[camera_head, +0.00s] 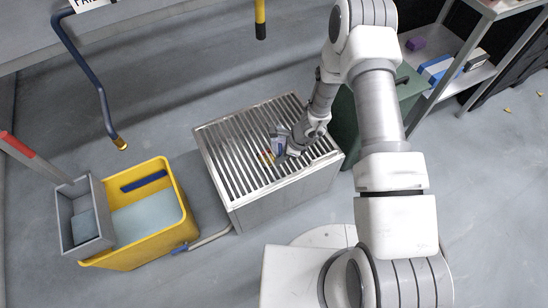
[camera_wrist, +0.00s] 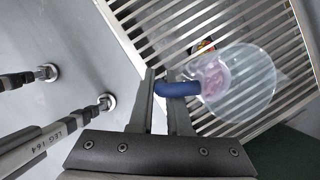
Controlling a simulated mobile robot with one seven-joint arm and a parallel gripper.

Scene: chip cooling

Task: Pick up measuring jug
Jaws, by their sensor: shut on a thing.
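The measuring jug (camera_wrist: 252,84) is clear, with a pinkish patch inside and a blue handle (camera_wrist: 180,89). In the wrist view my gripper (camera_wrist: 163,78) is shut on the blue handle, and the jug's body is to the right of the fingers. Behind the jug is the slatted metal top. In the head view my gripper (camera_head: 283,146) is over the slatted cooling table (camera_head: 232,150). The jug is too small there to make out clearly. I cannot tell whether the jug touches the slats.
A small red and yellow item (camera_head: 267,157) lies on the slats. A yellow bin (camera_head: 178,195) with a grey box (camera_head: 66,215) at its side stands left of the table. A green container (camera_head: 408,92) is at right, near a shelf (camera_head: 472,75). Open floor lies beyond the table.

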